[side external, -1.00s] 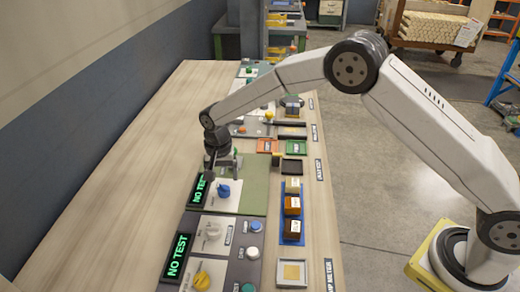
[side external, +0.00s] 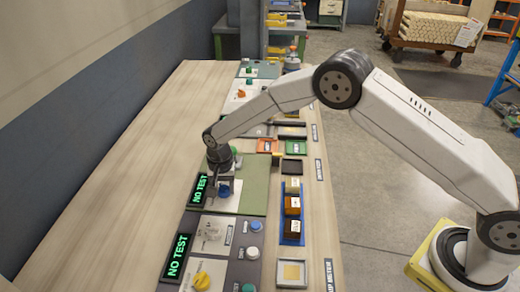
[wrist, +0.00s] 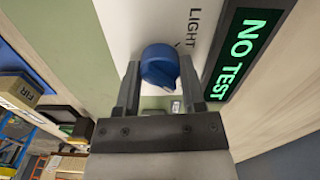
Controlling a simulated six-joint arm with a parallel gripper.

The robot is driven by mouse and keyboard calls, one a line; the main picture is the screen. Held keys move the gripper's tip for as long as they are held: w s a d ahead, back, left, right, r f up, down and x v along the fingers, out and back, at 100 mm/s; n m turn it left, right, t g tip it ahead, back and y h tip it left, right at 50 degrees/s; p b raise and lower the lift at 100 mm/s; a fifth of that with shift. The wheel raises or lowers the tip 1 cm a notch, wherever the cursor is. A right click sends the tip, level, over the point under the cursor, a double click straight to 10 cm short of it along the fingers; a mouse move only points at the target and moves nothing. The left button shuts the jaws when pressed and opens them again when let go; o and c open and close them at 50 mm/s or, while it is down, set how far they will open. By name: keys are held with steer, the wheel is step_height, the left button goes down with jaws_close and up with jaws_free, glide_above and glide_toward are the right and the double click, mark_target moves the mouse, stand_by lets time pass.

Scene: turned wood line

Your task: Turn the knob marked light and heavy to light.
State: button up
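The blue knob (wrist: 160,66) sits on a white panel in the wrist view. The word LIGHT (wrist: 193,28) is printed beside it, with a small tick mark; no HEAVY mark is readable. My gripper (wrist: 159,70) is open, one finger on each side of the knob, with narrow gaps that look clear of it. I cannot tell how deep the fingertips reach. In the side external view my gripper (side external: 223,186) points down over the blue knob (side external: 224,192), partly hiding it.
A display reading NO TEST (wrist: 240,45) stands close beside the knob. Wooden blocks stand on a blue tray (side external: 283,239). The bench's left side is bare.

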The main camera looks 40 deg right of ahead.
jaws_close()
steer(key=shift+n, duration=0.5)
steer(key=n, duration=0.2)
steer(key=shift+n, duration=0.4)
steer(key=n, duration=1.4)
